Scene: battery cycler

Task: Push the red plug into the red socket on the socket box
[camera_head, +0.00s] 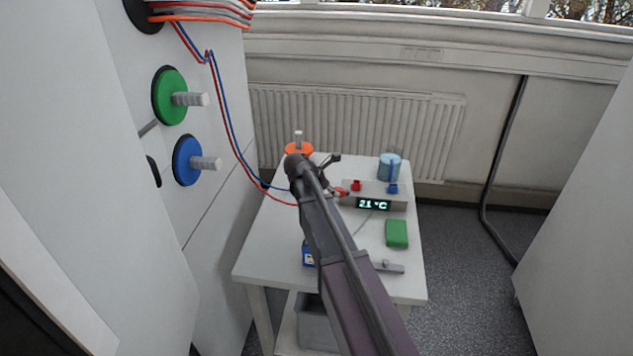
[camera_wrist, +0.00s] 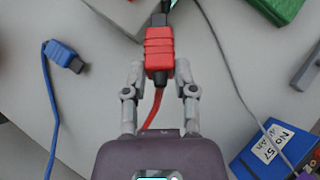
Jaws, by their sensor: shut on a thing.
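The red plug (camera_wrist: 159,50) is between the two fingers of my gripper (camera_wrist: 160,75) in the wrist view. The gripper is shut on it. Its dark tip points to the top of the picture and its red cable runs back under the gripper. The grey socket box (camera_head: 375,202) stands on the table with a red socket (camera_head: 356,186), a blue socket (camera_head: 392,188) and a display reading 21 °C. In the head view the red plug (camera_head: 341,193) is close to the box's left end. A box corner (camera_wrist: 118,14) shows in the wrist view. I cannot tell whether tip and socket touch.
A blue plug (camera_wrist: 64,56) lies loose on the table left of my gripper. A green block (camera_head: 397,233), a blue box with a label (camera_wrist: 270,148), a grey bar (camera_head: 387,267), a blue cylinder (camera_head: 389,167) and an orange disc (camera_head: 298,149) are also on the white table (camera_head: 270,250).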

